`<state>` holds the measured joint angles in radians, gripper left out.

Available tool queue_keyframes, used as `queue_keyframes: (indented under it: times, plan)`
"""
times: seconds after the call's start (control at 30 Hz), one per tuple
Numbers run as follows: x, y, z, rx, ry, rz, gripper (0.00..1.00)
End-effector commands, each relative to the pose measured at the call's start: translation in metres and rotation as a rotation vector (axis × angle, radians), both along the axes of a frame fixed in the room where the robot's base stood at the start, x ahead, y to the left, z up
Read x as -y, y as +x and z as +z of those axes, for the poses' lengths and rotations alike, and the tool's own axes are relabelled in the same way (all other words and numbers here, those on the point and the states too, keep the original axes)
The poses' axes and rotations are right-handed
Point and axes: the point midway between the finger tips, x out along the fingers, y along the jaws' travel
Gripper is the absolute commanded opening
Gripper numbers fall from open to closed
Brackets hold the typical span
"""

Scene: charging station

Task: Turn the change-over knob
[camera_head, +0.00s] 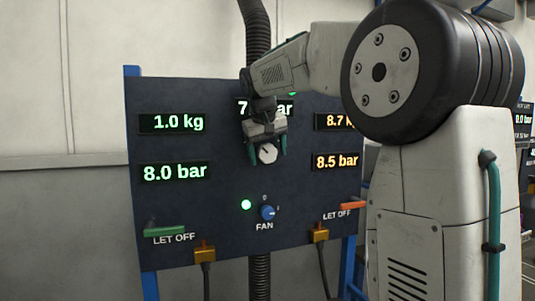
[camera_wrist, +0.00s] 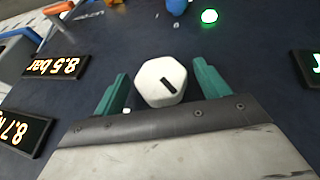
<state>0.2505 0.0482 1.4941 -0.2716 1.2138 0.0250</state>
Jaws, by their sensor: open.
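The change-over knob is a white, roughly hexagonal knob (camera_wrist: 161,82) with a dark slot mark, on the dark panel (camera_head: 200,225). In the head view the knob (camera_head: 267,153) shows just below my gripper (camera_head: 268,150). In the wrist view my gripper (camera_wrist: 161,90) is open, with one green finger on each side of the knob. Small gaps show between the fingers and the knob. I cannot tell how far the fingertips reach along its depth.
The panel has a blue FAN knob (camera_head: 268,212), a green light (camera_head: 246,204), a green LET OFF lever (camera_head: 165,231) and an orange LET OFF lever (camera_head: 352,206). Lit displays (camera_head: 175,172) flank my gripper. A black hose (camera_head: 257,30) hangs behind the panel.

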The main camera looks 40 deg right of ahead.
Motion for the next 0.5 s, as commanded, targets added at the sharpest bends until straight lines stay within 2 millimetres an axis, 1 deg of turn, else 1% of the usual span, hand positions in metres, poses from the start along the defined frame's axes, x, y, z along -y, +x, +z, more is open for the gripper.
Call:
queue_keyframes:
  times: [0.1,0.3,0.33,0.37,0.4,0.47,0.5]
  plan:
    - [0.0008,0.0013,-0.0044,-0.001,0.0,0.001,0.75]
    - [0.0002,0.0017,-0.0046,-0.001,0.0,0.002,0.75]
    - [0.0001,0.0018,-0.0046,-0.001,0.0,0.002,0.72]
    - [0.0001,0.0018,-0.0045,-0.001,0.0,0.002,0.63]
    - [0.0,0.0018,-0.0045,-0.001,0.0,0.002,0.52]
    - [-0.0001,0.0018,-0.0045,-0.001,0.0,0.002,0.36]
    - [-0.0002,0.0018,-0.0044,-0.001,0.0,0.002,0.3]
